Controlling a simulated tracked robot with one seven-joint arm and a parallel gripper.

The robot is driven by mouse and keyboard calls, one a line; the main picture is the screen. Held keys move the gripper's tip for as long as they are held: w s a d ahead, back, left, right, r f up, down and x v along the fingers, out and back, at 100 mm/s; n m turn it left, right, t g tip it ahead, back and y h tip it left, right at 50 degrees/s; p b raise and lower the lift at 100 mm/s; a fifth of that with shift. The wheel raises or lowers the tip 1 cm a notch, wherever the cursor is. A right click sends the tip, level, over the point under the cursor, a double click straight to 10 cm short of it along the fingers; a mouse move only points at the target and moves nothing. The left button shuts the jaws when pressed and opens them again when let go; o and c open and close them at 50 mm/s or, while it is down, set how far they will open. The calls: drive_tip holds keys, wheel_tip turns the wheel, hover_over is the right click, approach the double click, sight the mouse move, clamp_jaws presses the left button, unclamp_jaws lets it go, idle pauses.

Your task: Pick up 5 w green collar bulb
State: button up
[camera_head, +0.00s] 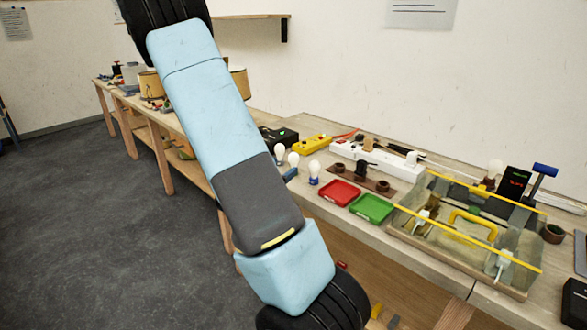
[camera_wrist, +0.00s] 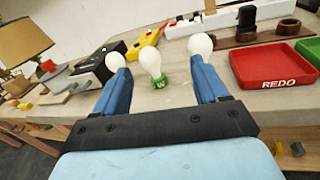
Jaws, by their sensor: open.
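The green-collar bulb (camera_wrist: 151,62) stands upright on the bench, white globe up, in the middle of the wrist view. Its green collar has small white marking, too small to read surely. My gripper (camera_wrist: 161,75) is open, with a blue finger on each side of this bulb and a gap to both; I cannot tell how deep the bulb sits between them. A second white bulb (camera_wrist: 115,61) shows behind the left fingertip and a third (camera_wrist: 200,44) behind the right one; their collars are hidden there. In the head view several bulbs (camera_head: 314,168) stand beside my arm, which hides most of my gripper.
A red REDO tray (camera_wrist: 275,66) and a green tray (camera_head: 372,208) lie right of the bulbs. A clear-sided tool box (camera_head: 404,234) with yellow edges is further right. The bench's front edge is near.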

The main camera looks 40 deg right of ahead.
sight(296, 157)
drive_tip(key=w+d+f+n, duration=0.1)
drive_tip(key=d, duration=0.1)
drive_tip(key=w+d+f+n+t, duration=0.1)
drive_tip(key=w+d, duration=0.1)
drive_tip(key=d, duration=0.1)
drive_tip(key=w+d+n+t, duration=0.1)
drive_tip(key=w+d, duration=0.1)
drive_tip(key=shift+w+d+f+y, duration=0.15)
drive_tip(key=shift+w+f+y, duration=0.15)
drive_tip(key=shift+f, duration=0.1)
drive_tip(key=shift+s+x, duration=0.15)
drive_tip(key=shift+x, duration=1.2)
drive_tip(key=shift+s+x, duration=0.2)
drive_tip(key=shift+x, duration=1.2)
drive_tip(key=shift+d, duration=0.15)
drive_tip(key=c, duration=1.2)
drive_tip(key=shift+o, duration=0.2)
